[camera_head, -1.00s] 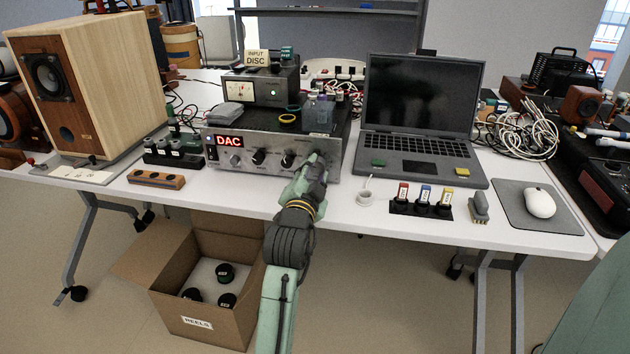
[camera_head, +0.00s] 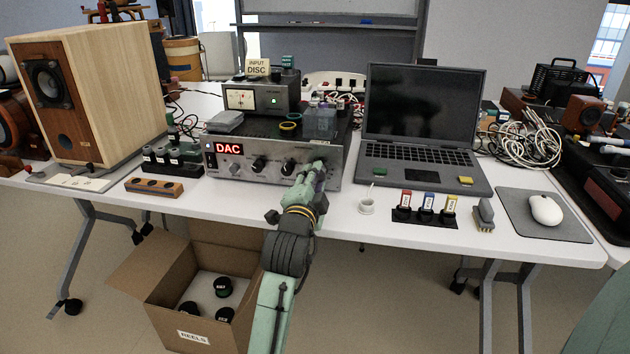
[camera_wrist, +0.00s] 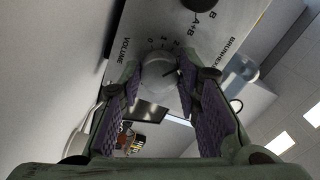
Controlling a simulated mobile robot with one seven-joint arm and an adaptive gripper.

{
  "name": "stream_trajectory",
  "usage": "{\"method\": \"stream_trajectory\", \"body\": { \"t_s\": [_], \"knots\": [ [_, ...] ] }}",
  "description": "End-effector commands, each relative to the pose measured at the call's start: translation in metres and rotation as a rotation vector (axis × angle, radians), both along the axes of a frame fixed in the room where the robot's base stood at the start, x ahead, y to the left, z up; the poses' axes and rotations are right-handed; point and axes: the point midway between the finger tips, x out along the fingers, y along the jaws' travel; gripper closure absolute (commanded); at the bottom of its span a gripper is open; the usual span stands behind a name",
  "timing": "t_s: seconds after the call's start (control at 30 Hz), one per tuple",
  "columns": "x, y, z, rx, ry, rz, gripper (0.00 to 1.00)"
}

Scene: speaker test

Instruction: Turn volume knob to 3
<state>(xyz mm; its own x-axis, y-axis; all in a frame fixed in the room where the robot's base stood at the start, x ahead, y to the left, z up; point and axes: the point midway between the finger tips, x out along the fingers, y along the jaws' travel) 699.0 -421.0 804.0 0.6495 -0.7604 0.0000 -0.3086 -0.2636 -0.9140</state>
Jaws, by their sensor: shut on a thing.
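The silver amplifier (camera_head: 222,172) stands on the white table, with a red DAC display and a row of knobs. My gripper (camera_head: 317,172) reaches its right front. In the wrist view, my gripper (camera_wrist: 160,85) has its purple-padded fingers on both sides of the silver volume knob (camera_wrist: 158,70) and is shut on it. The word VOLUME and small numerals show on the panel around the knob. A dark mark shows at the knob's right side; the exact number it points to is not clear. In the head view my gripper hides the knob.
A laptop (camera_head: 420,110) stands right of the amplifier. A wooden speaker (camera_head: 110,95) is at left. An open cardboard box (camera_head: 175,330) sits on the floor below.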

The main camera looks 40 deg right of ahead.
Motion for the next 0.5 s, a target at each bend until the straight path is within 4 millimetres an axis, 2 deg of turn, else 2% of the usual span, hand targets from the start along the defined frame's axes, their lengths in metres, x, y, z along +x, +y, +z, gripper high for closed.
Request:
{"method": "stream_trajectory", "body": {
  "t_s": [0.13, 0.17, 0.43, 0.5],
  "knots": [
    [-0.0003, -0.0003, -0.0002, 0.0, 0.001, -0.001, 0.97],
    [-0.0003, -0.0003, -0.0002, 0.0, 0.001, -0.001, 0.69],
    [-0.0002, -0.0002, -0.0001, -0.001, 0.001, 0.0, 0.51],
    [-0.0001, -0.0001, -0.0001, -0.001, 0.001, 0.0, 0.49]
  ]
}}
